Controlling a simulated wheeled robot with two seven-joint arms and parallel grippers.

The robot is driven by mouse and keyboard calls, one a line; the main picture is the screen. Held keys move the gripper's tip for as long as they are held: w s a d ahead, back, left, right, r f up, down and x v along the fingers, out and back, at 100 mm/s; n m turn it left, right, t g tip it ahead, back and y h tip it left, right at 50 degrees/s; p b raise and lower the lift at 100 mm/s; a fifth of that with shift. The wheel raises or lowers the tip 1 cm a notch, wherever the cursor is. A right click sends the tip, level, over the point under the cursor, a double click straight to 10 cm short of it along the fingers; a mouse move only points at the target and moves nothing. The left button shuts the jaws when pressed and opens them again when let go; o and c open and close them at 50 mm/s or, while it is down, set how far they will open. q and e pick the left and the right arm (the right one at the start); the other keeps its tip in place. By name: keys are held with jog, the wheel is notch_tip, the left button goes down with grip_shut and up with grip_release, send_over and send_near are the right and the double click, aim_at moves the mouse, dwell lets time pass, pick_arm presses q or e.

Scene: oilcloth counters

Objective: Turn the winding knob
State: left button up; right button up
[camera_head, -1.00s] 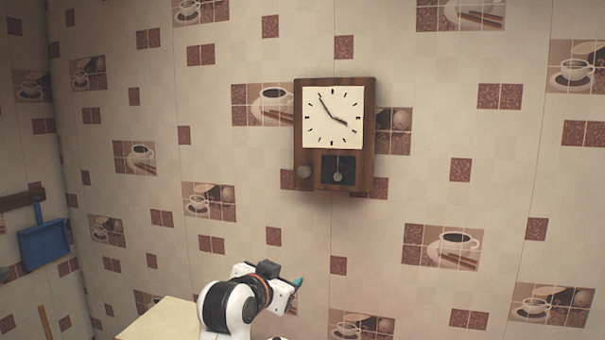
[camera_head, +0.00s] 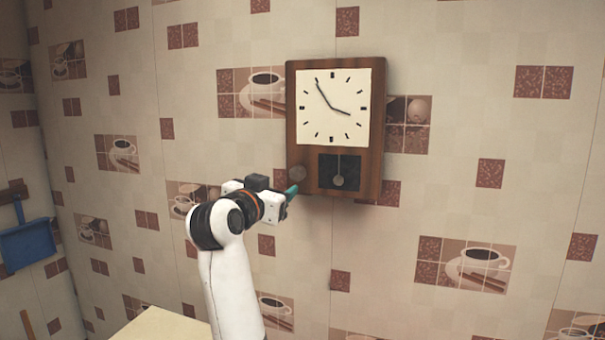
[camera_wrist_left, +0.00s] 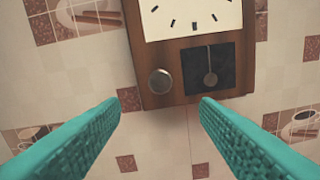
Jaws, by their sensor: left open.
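A wooden wall clock (camera_head: 376,160) with a white square face hangs on the tiled wall. Its round grey winding knob (camera_head: 297,173) is at the lower left of the case, beside a dark pendulum window (camera_head: 339,172). My left gripper (camera_head: 292,190) is just below and left of the knob in the head view. In the left wrist view the knob (camera_wrist_left: 160,81) lies beyond the gap between the two green fingers (camera_wrist_left: 160,125), which are apart with nothing between them. The knob looks clear of the fingers. My right gripper is in neither view.
A blue dustpan (camera_head: 27,244) hangs on the wall at the far left. A pale yellow surface (camera_head: 160,326) shows at the bottom, beside my left arm. The wall around the clock is flat and free of other objects.

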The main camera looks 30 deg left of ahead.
aim_at(296, 175)
pick_arm(q)
jog(key=p+x, duration=0.3)
jog(key=x, duration=0.2)
jog(key=p+x, duration=0.3)
jog(key=x, duration=0.2)
jog(key=shift+r, duration=0.25)
jog(key=shift+w, duration=0.35)
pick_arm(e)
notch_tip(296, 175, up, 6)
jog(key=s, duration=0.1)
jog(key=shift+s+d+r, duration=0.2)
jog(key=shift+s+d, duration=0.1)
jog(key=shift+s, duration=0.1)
pick_arm(q)
jog(key=shift+f, duration=0.1)
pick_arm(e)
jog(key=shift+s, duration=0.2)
pick_arm(q)
jog(key=c, duration=1)
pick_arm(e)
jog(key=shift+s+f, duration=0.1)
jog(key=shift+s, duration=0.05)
